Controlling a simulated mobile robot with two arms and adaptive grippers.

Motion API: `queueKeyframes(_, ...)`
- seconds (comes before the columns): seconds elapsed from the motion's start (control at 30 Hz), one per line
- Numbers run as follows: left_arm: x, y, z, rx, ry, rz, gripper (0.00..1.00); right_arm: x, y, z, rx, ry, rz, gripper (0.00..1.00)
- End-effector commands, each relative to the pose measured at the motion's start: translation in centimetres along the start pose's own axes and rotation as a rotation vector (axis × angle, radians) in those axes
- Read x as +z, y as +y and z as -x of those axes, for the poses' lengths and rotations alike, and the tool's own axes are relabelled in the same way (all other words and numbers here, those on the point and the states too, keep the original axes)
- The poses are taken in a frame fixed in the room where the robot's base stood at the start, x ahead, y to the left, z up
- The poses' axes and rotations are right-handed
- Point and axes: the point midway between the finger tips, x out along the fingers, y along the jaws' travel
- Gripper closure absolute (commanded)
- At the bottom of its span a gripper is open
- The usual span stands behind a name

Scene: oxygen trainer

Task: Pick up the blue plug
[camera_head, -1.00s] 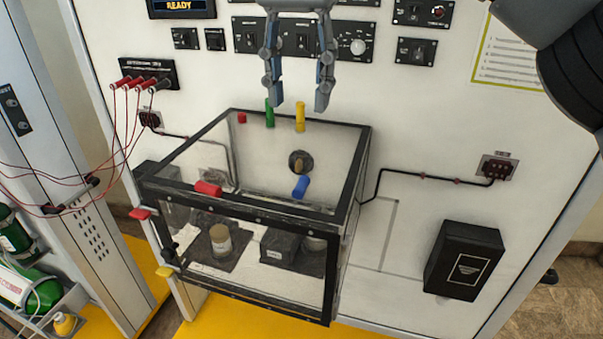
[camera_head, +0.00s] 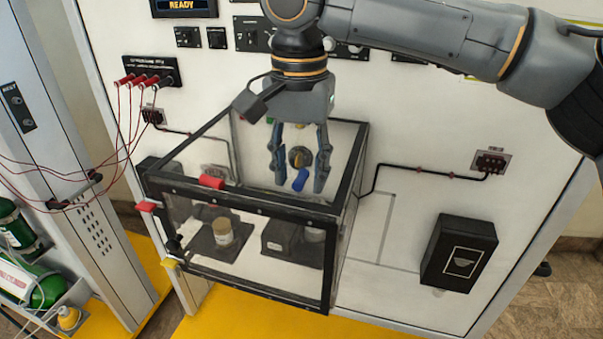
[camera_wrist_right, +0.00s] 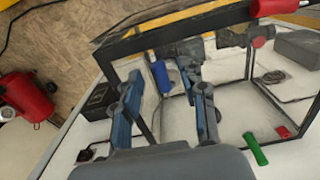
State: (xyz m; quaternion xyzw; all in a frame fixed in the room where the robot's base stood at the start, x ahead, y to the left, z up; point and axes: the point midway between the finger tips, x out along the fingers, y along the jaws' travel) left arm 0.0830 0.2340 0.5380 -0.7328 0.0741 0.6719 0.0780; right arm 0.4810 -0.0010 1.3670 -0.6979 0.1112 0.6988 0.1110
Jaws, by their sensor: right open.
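The blue plug (camera_head: 300,179) is a small blue cylinder at the glass-walled, black-framed box (camera_head: 265,208) in the head view. My right gripper (camera_head: 300,187) is open and comes down from above, with its two fingers apart on either side of the plug in that view. In the right wrist view the plug (camera_wrist_right: 161,76) shows beyond and between the open fingers (camera_wrist_right: 165,92). I cannot tell whether a finger touches it. My left gripper is not in view.
A green plug (camera_wrist_right: 255,148) shows in the wrist view. Cables with red plugs (camera_head: 138,80) hang at the left of the wall panel. A black wall box (camera_head: 459,252) is at the right.

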Motion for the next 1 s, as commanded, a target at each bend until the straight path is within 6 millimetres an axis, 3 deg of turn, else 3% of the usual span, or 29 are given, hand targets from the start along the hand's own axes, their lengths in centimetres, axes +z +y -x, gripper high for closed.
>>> queueKeyframes(0.13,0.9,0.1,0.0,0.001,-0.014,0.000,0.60,0.0,0.0,0.0,0.000,0.000,0.000,0.58)
queueKeyframes(0.37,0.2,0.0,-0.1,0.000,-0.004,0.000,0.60,0.0,0.0,0.0,0.000,0.001,0.000,1.00)
queueKeyframes(0.8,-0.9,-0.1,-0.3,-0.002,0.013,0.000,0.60,0.0,0.0,0.2,0.000,0.001,0.001,1.00)
queueKeyframes(1.0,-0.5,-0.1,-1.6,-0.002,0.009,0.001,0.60,0.0,-0.1,2.1,-0.005,0.002,0.000,1.00)
